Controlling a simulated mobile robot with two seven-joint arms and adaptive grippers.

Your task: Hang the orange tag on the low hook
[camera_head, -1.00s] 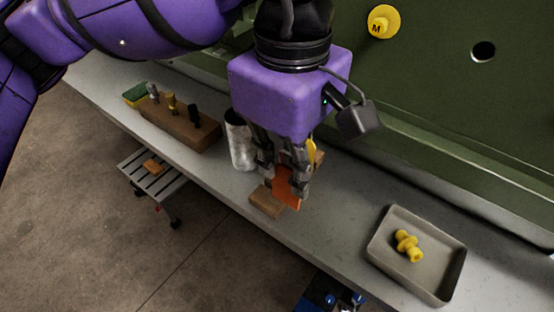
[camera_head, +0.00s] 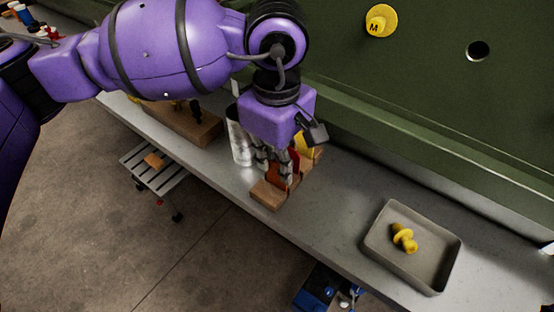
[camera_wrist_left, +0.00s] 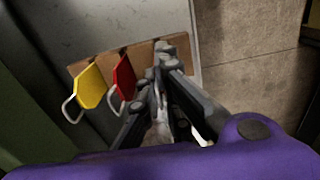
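The orange tag (camera_head: 273,171) shows only in part in the head view, as a sliver between the fingers of my left gripper (camera_head: 273,178). My left gripper points down over the wooden block (camera_head: 270,195) that bears the tags. In the left wrist view the fingers (camera_wrist_left: 160,60) lie close together at the tips beside the red tag (camera_wrist_left: 123,77). No orange shows there, and whether they grip the tag is unclear. A yellow tag (camera_wrist_left: 90,86) stands beyond the red one. My right gripper and the low hook are not visible.
A metal cup (camera_head: 240,138) stands close left of the gripper. A second wooden block (camera_head: 185,124) lies further left. A grey tray (camera_head: 383,260) with a yellow part (camera_head: 404,238) lies right. The green panel (camera_head: 430,100) rises behind, with a yellow M knob (camera_head: 381,21).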

